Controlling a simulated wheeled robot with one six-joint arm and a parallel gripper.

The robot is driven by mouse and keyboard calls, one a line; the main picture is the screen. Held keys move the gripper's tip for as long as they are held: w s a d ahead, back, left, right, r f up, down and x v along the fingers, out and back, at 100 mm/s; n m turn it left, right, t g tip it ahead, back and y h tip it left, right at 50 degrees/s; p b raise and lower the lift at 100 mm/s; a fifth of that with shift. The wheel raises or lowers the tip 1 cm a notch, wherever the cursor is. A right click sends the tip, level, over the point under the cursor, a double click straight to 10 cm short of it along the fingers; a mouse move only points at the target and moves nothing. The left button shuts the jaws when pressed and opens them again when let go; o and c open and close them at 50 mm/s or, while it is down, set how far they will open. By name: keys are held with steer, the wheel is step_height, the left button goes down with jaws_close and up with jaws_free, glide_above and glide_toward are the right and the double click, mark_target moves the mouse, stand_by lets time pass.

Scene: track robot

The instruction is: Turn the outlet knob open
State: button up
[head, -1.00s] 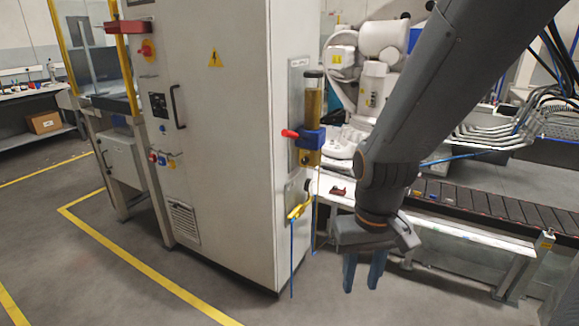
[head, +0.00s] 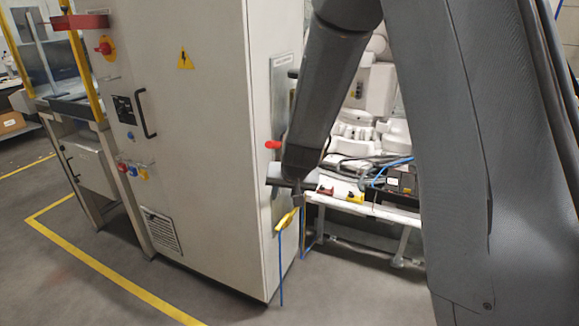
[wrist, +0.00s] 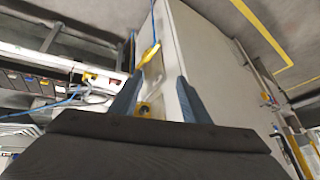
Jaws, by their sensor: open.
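A red handle (head: 273,144) sticks out to the left from the fitting on the cabinet's side. Below it a yellow lever-like handle (head: 287,220) hangs at a slant with a blue hose under it. Which of these is the outlet knob is not marked in view. My gripper (wrist: 160,76) is open and empty, close to the cabinet side. In the wrist view the yellow handle (wrist: 151,53) shows beyond the fingertips, and a brass-coloured block (wrist: 144,109) with a round dark centre lies between the fingers. My arm hides the gauge tube and blue block in the head view.
The pale cabinet (head: 215,120) stands left of my arm. A white bench (head: 365,207) with small parts and cables is to the right. Yellow lines (head: 110,262) mark the clear floor at the front left.

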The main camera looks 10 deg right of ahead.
steer(key=w+d+f+m+t+h+p, duration=0.2)
steer(key=w+f+h+p, duration=0.1)
steer(key=w, duration=0.8)
steer(key=w+d+f+m+t+h+p, duration=0.3)
steer(key=w+h+p, duration=0.1)
steer(key=w, duration=0.7)
steer(key=shift+d, duration=0.15)
steer(key=shift+w, duration=0.1)
steer(key=c, duration=1)
